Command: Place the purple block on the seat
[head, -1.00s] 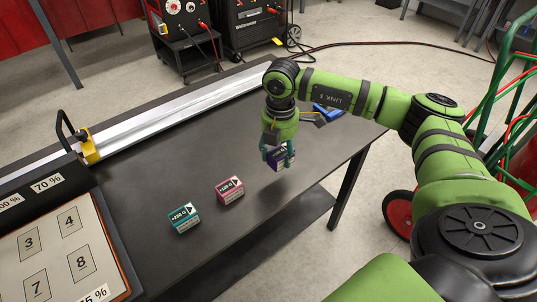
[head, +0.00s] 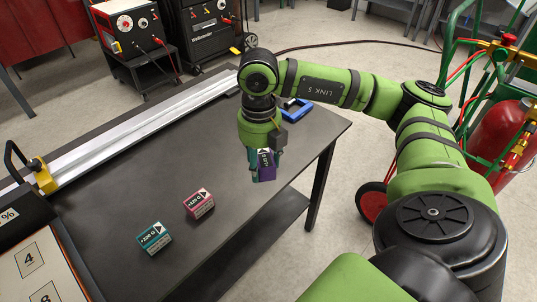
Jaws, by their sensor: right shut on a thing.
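The purple block (head: 266,166) is a small box with a white label, held near the right edge of the dark table (head: 130,185). My right gripper (head: 264,160) points down and is shut on it; the block appears to be above the table. A numbered board with printed squares (head: 40,268) shows at the lower left, with squares 4 and 8 in view; whether this holds the seat I cannot tell. My left gripper is not in view.
A pink block (head: 199,204) and a teal block (head: 154,238) stand on the table. A metal rail with a yellow clamp (head: 43,176) runs along the far side. A blue-framed item (head: 295,110) lies at the far right corner. A red cylinder on a green cart (head: 500,130) stands right.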

